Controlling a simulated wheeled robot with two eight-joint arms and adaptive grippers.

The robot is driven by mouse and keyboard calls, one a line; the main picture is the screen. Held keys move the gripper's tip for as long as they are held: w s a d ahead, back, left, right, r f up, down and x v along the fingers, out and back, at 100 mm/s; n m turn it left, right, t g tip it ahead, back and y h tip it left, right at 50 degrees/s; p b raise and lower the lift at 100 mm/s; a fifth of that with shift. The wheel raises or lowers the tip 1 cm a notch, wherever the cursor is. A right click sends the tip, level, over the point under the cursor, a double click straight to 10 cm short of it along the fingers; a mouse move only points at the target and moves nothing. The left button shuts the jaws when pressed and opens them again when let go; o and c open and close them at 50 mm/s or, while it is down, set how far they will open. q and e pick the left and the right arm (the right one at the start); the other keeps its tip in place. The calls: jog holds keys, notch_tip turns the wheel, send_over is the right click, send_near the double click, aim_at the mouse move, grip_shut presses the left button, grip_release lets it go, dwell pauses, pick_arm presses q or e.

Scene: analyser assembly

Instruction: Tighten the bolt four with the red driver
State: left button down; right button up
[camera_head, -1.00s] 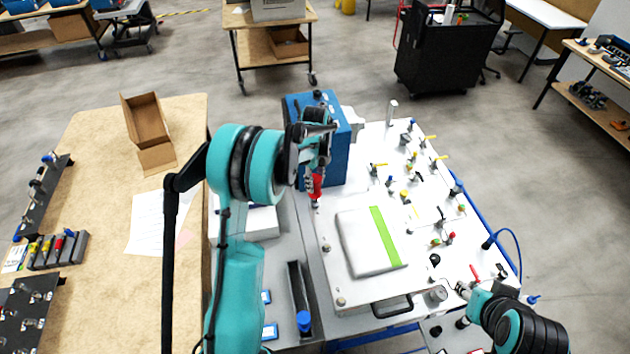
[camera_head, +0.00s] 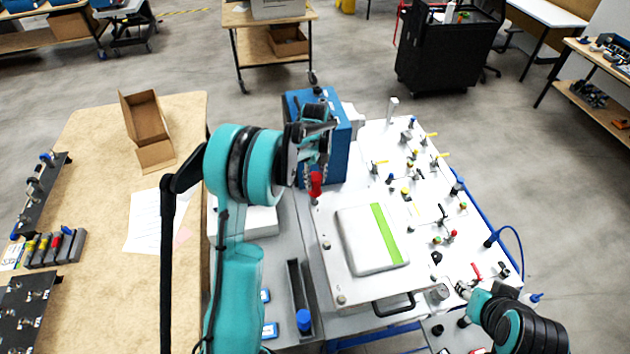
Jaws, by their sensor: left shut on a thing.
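The red driver (camera_head: 316,183) is upright in my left gripper (camera_head: 309,178), which is shut on it. They are above the far left corner of the white analyser panel (camera_head: 328,275), in front of the blue box. The driver's tip and any bolt under it are too small or hidden to make out. Other bolts show along the panel's left edge, one midway (camera_head: 326,245) and one at the near corner (camera_head: 341,300). My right gripper (camera_head: 464,290) is low at the panel's near right side; its fingers are too small to tell open from shut.
A grey plate with a green stripe (camera_head: 384,225) lies on the panel. The blue box (camera_head: 338,150) stands close behind my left gripper. Several valves and knobs crowd the panel's right half. A wooden table (camera_head: 100,210) with an open carton (camera_head: 146,122) is at left.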

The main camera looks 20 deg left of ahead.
pick_arm(q)
jog(key=m+b, duration=0.1)
jog(key=m, duration=0.2)
jog(key=shift+f, duration=0.1)
jog(key=shift+m, duration=0.9)
jog(key=c, duration=1.2)
grip_release()
